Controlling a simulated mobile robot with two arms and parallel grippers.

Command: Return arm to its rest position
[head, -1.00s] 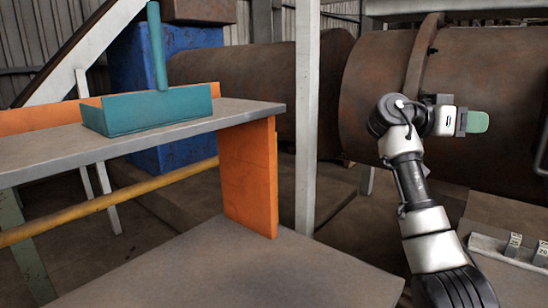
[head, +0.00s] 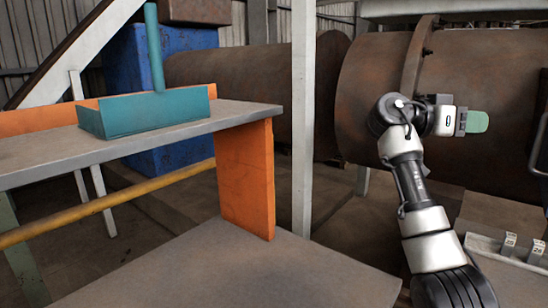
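My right arm comes in from the bottom right of the head view, with its forearm upright and its wrist bent to the right. Its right gripper (head: 476,121) points right and shows a green pad at its end. The gripper is seen side-on, so its opening between the fingers cannot be made out. No object shows at its tip. The gripper stands in front of a large rusty cylinder (head: 371,92) and appears clear of the table. My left gripper is not in view.
A grey table with an orange side panel (head: 246,180) stands at left, with a teal tray (head: 150,116) on top. A pale post (head: 303,120) rises between the table and my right arm. A grey surface (head: 220,270) lies below, bare. A rail with small tags (head: 509,243) sits at lower right.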

